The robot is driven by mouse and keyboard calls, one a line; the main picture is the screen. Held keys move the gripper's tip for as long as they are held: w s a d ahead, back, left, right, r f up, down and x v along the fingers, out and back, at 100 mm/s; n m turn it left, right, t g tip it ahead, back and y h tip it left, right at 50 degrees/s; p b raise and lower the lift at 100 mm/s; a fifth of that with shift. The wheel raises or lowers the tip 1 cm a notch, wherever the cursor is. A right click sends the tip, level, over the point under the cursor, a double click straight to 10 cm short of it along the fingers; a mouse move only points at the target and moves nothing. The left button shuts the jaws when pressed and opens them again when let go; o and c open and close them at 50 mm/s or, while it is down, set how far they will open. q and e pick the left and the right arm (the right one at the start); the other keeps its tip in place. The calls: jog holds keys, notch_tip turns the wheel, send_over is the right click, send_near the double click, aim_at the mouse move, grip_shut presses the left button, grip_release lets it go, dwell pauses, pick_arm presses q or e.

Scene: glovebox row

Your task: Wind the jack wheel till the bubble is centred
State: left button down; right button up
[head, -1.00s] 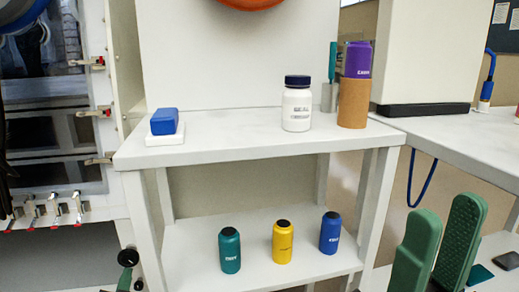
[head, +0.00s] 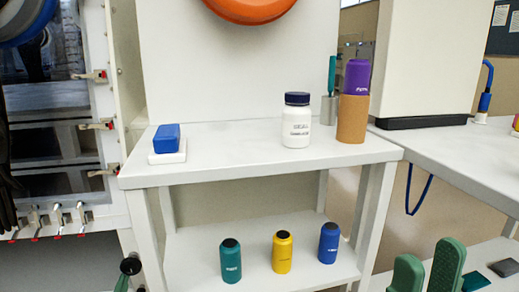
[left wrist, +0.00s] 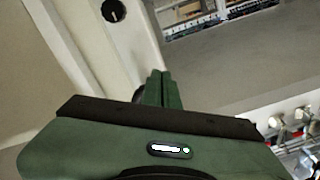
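A round black knob or wheel (head: 131,265) with a pale hub shows at the lower left of the head view, beside the white table's front left leg. I cannot tell whether it is the jack wheel. A green sliver just below it may be part of my left gripper. In the left wrist view my left gripper (left wrist: 162,88) has its green fingers together, with nothing clearly between them. A black knob (left wrist: 113,10) with a white mark sits on a pale panel beyond. My right gripper (head: 427,270) is open and empty at the lower right. I cannot make out a bubble.
A white table (head: 225,170) holds a blue block on a white base (head: 167,145), a white bottle (head: 297,120) and a purple-topped cork cylinder (head: 352,115). Several small bottles stand on its lower shelf (head: 190,265). A glovebox front with handles (head: 95,75) is at left.

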pick_arm(q)
jog(key=p+v, duration=0.3)
jog(key=v, duration=0.3)
jog(key=shift+a+f+p, duration=0.2)
jog(key=shift+f+p, duration=0.05)
jog(key=shift+p, duration=0.1)
dwell(0.5)
